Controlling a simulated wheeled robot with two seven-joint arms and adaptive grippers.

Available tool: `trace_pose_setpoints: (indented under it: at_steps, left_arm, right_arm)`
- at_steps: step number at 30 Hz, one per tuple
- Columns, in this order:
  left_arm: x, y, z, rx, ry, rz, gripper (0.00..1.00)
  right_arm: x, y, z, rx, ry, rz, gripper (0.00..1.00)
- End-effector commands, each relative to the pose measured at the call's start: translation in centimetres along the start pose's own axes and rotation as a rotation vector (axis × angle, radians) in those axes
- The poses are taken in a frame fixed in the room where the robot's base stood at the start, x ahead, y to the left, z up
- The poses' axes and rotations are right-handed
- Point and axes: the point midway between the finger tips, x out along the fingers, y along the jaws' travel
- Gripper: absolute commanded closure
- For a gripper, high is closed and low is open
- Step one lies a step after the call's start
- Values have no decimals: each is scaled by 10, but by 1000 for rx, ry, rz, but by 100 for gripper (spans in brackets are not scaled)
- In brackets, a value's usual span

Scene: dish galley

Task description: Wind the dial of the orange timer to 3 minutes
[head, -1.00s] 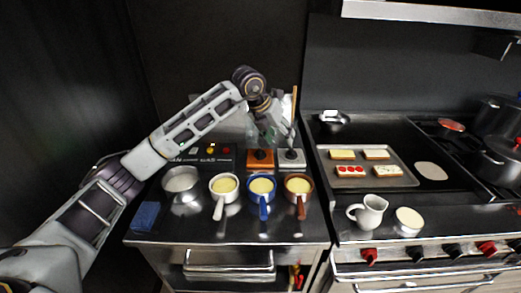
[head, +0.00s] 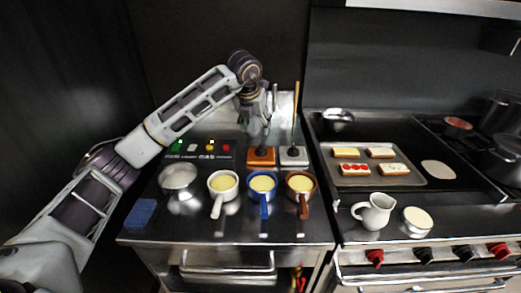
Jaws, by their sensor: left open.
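The orange timer (head: 256,162) stands at the back of the steel counter, with a dark dial on its top. A pale grey timer (head: 300,161) with a dark dial stands just right of it. My left gripper (head: 259,133) is open and points down above and slightly behind the orange timer. It seems empty and apart from the dial, but the exact gap is hard to tell. The dial's markings are too small to read. My right gripper is not in view.
A metal bowl (head: 178,177), a white pan (head: 222,184), a blue pan (head: 263,186) and a brown pan (head: 300,186) stand in front. A button panel (head: 200,153) is left of the timers. A blue sponge (head: 141,213) lies at the counter's left. The stove is right.

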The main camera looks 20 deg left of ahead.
Motion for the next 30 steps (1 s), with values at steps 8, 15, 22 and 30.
trace_pose_setpoints:
  at_steps: [8,15,22,30]
  left_arm:
    - [-1,0,0,0,-1,-1,42]
    - [4,0,0,0,1,-1,42]
    - [23,-1,0,0,2,-1,42]
    - [59,0,0,0,3,0,42]
  right_arm:
    - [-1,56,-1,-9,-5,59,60]
    - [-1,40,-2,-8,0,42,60]
    - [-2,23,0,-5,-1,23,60]
    - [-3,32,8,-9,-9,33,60]
